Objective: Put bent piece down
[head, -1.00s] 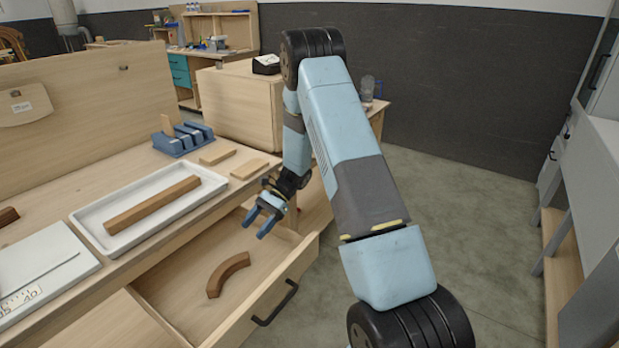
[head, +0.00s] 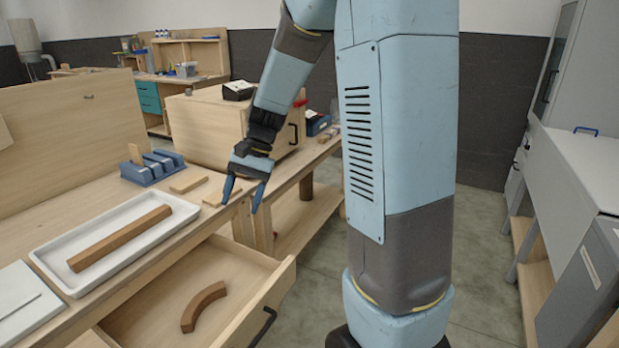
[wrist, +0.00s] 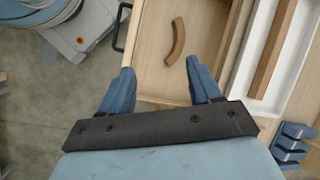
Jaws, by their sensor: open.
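The bent piece (head: 204,306) is a curved brown wooden part. It lies flat on the floor of the open drawer (head: 235,258), apart from the drawer's walls. My gripper (head: 242,205) is open and empty, above the drawer's far end near the bench edge. In the wrist view the bent piece (wrist: 175,41) shows beyond the two spread blue fingers (wrist: 162,84), with nothing between them.
A white tray (head: 52,271) on the bench holds a straight wooden bar (head: 120,238). A blue slotted holder (head: 152,167) and small flat wood pieces (head: 188,184) lie behind it. A wooden box (head: 205,130) stands farther back. Open floor lies right of the drawer.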

